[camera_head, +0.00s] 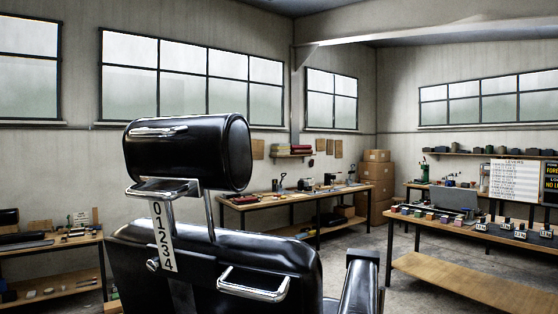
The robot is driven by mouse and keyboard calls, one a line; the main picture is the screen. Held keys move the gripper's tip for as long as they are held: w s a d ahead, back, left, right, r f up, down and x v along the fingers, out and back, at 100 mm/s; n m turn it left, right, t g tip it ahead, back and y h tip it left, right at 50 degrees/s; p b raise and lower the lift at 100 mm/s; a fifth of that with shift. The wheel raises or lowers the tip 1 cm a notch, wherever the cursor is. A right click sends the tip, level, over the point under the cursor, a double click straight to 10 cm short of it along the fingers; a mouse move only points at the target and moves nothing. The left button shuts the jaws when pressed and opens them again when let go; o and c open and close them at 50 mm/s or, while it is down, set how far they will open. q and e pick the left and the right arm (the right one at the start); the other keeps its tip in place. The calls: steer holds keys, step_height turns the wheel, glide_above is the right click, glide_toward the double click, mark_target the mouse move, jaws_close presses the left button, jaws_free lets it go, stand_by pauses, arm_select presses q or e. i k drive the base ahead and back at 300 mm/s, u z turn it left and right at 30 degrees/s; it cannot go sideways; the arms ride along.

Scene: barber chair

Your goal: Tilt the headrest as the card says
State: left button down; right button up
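The black padded headrest (190,150) stands above the barber chair's black backrest (230,260) on two chrome posts. A chrome handle (158,132) is on the headrest, and a chrome bar (163,188) sits just under it. Another chrome handle (253,288) is on the backrest. A white card headed LEVERS (514,181) stands at the far right; its smaller lines are too small to read. Neither of my grippers is in view.
A black chair arm (361,280) is right of the backrest. Workbenches with tools stand at left (50,245), at the back (290,200) and at right (480,280). Cardboard boxes (376,180) are stacked in the corner. Bare floor lies between chair and right bench.

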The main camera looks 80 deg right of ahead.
mark_target(217, 149)
steer(key=z, duration=2.1)
steer(key=k, duration=0.4)
steer(key=z, duration=0.9)
steer(key=i, duration=0.7)
steer(key=u, duration=0.95)
